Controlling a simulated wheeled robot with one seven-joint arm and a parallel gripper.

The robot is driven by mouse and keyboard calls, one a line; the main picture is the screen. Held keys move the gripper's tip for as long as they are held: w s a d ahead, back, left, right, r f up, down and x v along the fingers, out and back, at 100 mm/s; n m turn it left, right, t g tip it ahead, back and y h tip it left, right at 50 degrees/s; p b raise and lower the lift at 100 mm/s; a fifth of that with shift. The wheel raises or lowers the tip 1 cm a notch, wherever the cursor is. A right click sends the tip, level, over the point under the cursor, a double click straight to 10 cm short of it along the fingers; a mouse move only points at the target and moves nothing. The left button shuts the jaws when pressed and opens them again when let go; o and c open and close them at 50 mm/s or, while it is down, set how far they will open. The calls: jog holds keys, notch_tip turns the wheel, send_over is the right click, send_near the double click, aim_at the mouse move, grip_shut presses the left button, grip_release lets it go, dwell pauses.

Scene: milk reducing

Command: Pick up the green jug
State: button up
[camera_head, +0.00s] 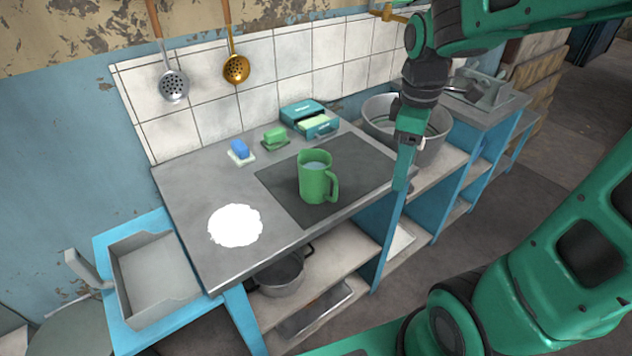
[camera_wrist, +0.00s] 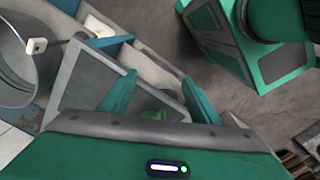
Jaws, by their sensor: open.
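The green jug (camera_head: 313,178) stands upright on a dark square panel (camera_head: 349,167) set in the grey counter. Its handle is on the right side, and something pale blue shows inside its open top. My gripper (camera_head: 404,174) points down to the right of the jug, apart from it, near the counter's right end. In the wrist view my gripper (camera_wrist: 158,88) has its two green fingers spread with nothing held between them. A small bit of green (camera_wrist: 152,115) shows between the fingers, mostly hidden by the gripper body; I cannot tell if it is the jug.
A blue sponge (camera_head: 239,150), a green sponge (camera_head: 275,138) and a teal box (camera_head: 310,120) stand along the back of the counter. A white round patch (camera_head: 235,226) lies at the front left. A large metal pot (camera_head: 379,124) stands behind my gripper.

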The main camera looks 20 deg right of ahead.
jog(key=w+a+n, duration=0.3)
jog(key=a+n, duration=0.1)
jog(key=w+a+f+n, duration=0.1)
jog(key=w+a+n, duration=0.2)
jog(key=a+n, duration=0.1)
jog(key=w+a+f+n, duration=0.1)
jog(key=w+a+n, duration=0.2)
jog(key=n, duration=0.2)
jog(key=shift+w+a+f, duration=0.2)
jog(key=shift+a+f, duration=0.05)
jog(key=shift+a, duration=0.15)
send_over(330, 197)
jog(key=f, duration=0.5)
jog(key=shift+w+d, duration=0.1)
jog(key=shift+d, duration=0.15)
jog(key=shift+a+f, duration=0.2)
jog(key=shift+f, duration=2.5)
grip_shut()
